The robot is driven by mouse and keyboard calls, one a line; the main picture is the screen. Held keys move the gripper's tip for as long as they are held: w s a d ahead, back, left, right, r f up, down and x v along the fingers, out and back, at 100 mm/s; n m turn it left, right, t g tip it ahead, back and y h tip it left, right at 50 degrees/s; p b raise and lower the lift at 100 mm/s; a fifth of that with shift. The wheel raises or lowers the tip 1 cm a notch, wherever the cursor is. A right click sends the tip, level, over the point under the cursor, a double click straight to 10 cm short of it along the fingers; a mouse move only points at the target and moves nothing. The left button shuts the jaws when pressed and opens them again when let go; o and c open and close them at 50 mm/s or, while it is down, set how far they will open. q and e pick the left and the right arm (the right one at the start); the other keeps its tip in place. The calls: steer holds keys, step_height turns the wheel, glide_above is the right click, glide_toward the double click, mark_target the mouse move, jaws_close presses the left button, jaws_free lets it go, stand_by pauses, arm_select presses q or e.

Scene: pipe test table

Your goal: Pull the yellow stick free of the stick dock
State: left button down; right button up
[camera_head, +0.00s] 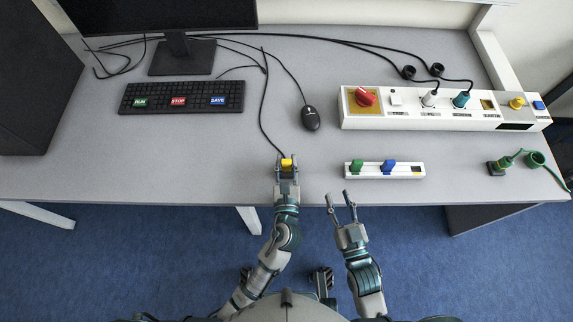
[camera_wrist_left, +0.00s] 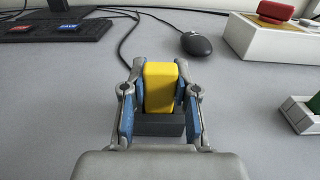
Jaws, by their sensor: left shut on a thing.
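The yellow stick (camera_head: 287,162) is between the fingers of my left gripper (camera_head: 287,168), above the front part of the table. In the left wrist view the yellow stick (camera_wrist_left: 159,86) stands upright with a dark lower part, and the blue-padded fingers of the gripper (camera_wrist_left: 160,100) are shut on it. The stick dock (camera_head: 350,171) is a white block to the right, clearly apart from the stick. It holds a green stick (camera_head: 357,167) and a blue stick (camera_head: 388,167); its right end has a small dark and yellow patch without a stick. My right gripper (camera_head: 342,195) is open and empty at the table's front edge.
A white panel (camera_head: 400,122) with a red knob (camera_head: 365,97) and several sockets stands behind the dock. A mouse (camera_head: 310,118), a keyboard (camera_head: 180,97) and a monitor (camera_head: 180,50) are behind and left. A black cable runs behind my left gripper. The table's left front is clear.

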mark_target(286, 161)
arm_select(q)
steer(key=shift+a+r+p, duration=0.1)
steer(key=shift+r+p, duration=0.45)
steer(key=shift+r, duration=0.1)
steer(key=shift+r+p, duration=0.95)
steer(key=shift+p, duration=0.55)
arm_select(e)
step_height(286, 161, up, 6)
steer(key=shift+r+t, duration=0.2)
steer(key=shift+t, duration=0.1)
steer(key=shift+a, duration=0.1)
steer(key=shift+r, duration=0.1)
arm_select(q)
steer(key=shift+r+p, duration=4.05)
steer(key=shift+p, duration=0.65)
arm_select(e)
step_height(286, 161, up, 12)
steer(key=t, duration=0.1)
steer(key=shift+r, duration=0.15)
arm_select(q)
steer(key=shift+f, duration=0.1)
